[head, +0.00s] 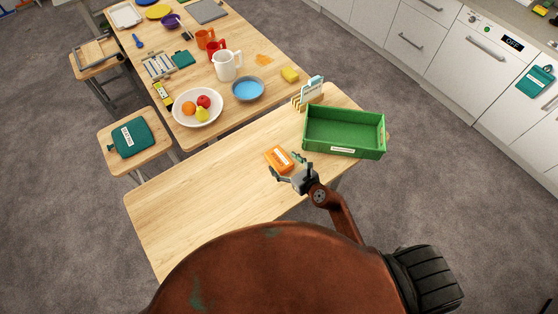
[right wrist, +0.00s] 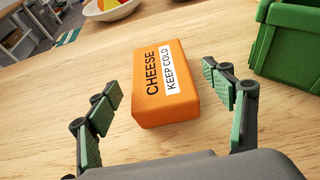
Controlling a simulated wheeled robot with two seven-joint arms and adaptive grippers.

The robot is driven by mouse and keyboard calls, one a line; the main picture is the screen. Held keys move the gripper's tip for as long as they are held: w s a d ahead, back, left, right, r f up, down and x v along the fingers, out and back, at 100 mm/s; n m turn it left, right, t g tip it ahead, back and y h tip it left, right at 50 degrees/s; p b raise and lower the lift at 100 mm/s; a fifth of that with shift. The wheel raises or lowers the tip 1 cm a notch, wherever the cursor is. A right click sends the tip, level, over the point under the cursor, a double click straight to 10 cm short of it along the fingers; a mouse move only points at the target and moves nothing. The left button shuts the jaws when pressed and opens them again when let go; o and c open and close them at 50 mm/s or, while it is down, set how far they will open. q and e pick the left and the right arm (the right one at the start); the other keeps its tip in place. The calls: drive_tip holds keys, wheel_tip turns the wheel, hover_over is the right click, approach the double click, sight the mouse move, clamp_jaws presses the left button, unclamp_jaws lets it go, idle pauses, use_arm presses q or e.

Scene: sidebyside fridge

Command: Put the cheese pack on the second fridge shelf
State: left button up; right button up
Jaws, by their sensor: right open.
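The orange cheese pack (head: 279,158) lies flat on the near wooden table (head: 190,200), left of a green crate. In the right wrist view, the cheese pack (right wrist: 165,85) carries a label reading "CHEESE KEEP COLD". My right gripper (head: 290,170) is open at the near side of the pack. In the right wrist view its fingers (right wrist: 165,105) are spread, one on each side of the pack's near end, with gaps on both sides. My left gripper is not in view. No fridge or fridge shelf shows in either view.
The green crate (head: 343,149) stands right of the pack; its edge also shows in the right wrist view (right wrist: 292,45). A rack with upright cards (head: 309,94) stands behind it. A fruit bowl (head: 197,120) and blue bowl (head: 248,100) sit beyond. The near table's left part is clear.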

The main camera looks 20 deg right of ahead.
sight(280, 159)
drive_tip(key=x, duration=0.4)
drive_tip(key=shift+r, duration=0.15)
drive_tip(key=shift+s, duration=0.1)
drive_tip(key=shift+c, duration=0.6)
drive_tip(key=shift+r, duration=0.15)
drive_tip(key=c, duration=1.5)
